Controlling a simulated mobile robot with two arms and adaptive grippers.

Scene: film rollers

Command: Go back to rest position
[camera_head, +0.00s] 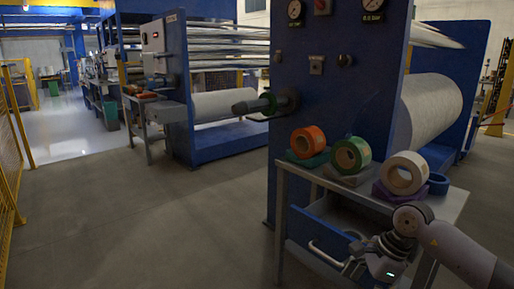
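My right arm comes in from the lower right, and its gripper (357,266) is low in front of the small table (450,205). The gripper is dark and partly cut off by the bottom edge, so I cannot tell whether its fingers are open or shut. It is close to the right end of a pale curved handle (325,256) below the tabletop; I cannot tell whether they touch. My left gripper is not in view.
On the table are an orange roll (308,141), a green roll (351,155), a white roll (403,173) and a blue ring (437,184). A blue roller machine (330,95) stands behind. A yellow fence (10,160) is at left. The floor (150,220) between is clear.

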